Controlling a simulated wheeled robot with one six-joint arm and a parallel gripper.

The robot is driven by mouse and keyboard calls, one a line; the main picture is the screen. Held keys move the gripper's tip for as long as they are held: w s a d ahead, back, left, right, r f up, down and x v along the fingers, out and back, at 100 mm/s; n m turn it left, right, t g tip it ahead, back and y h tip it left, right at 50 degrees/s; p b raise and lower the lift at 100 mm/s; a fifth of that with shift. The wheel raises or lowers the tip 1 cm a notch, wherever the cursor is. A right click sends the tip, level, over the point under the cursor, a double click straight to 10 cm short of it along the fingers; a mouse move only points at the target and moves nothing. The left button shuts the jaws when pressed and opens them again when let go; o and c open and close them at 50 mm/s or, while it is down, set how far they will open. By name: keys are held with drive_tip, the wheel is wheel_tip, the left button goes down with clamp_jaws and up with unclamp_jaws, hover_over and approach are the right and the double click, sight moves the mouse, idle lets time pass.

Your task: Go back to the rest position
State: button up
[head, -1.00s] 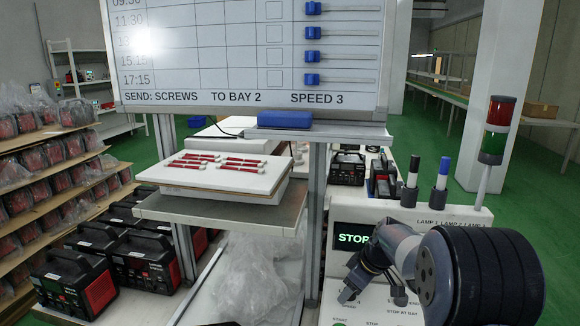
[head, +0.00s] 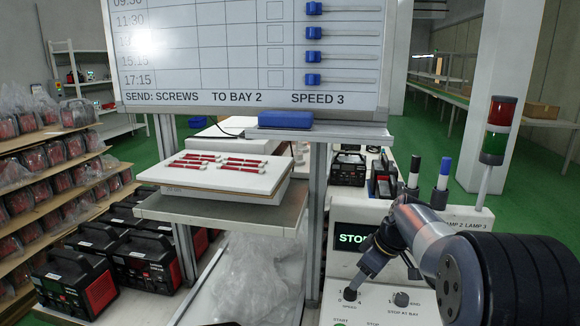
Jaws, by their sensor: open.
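My gripper (head: 354,289) is at the end of my arm, in the lower right of the head view. It points down in front of the control panel (head: 343,262), with its tip by the SPEED knob (head: 350,294). I cannot tell whether it touches the knob. The gap between its fingers is too small to make out, and I see nothing held in it. The panel's display (head: 354,239) is lit and reads STOP, partly covered by my arm. A second knob, STOP AT BAY (head: 401,299), is to the right of the gripper.
A black-capped marker (head: 413,172) and a blue-capped marker (head: 443,173) stand upright on the panel. A red-green signal lamp (head: 496,131) rises at its right. A whiteboard (head: 200,70) hangs above a shelf holding a white box (head: 215,176) with red-and-white sticks. Green floor lies beyond.

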sight(351, 291)
drive_tip(key=x, duration=0.7)
drive_tip(key=shift+s+r+m+t+h+p, duration=0.1)
drive_tip(key=shift+r+m+t+h+p, duration=0.25)
drive_tip(key=shift+m+p, duration=0.5)
drive_tip(key=m+p, duration=0.2)
drive_tip(key=m+h+p, duration=0.1)
drive_tip(key=m+p, duration=0.2)
drive_tip(key=shift+a+t+h, duration=0.1)
drive_tip(key=shift+t+h, duration=0.15)
drive_tip(key=shift+t, duration=0.1)
drive_tip(key=shift+a+f+m+h+p, duration=0.1)
drive_tip(key=shift+m+h+p, duration=0.4)
drive_tip(key=shift+m+p, duration=0.75)
drive_tip(key=shift+m+h, duration=0.5)
drive_tip(key=shift+m, duration=0.8)
drive_tip(key=shift+s+r, duration=0.1)
drive_tip(key=shift+r, duration=0.15)
drive_tip(key=b+v, duration=0.1)
drive_tip(key=v, duration=0.7)
drive_tip(key=shift+s+r, duration=0.25)
drive_tip(key=shift+r, duration=0.1)
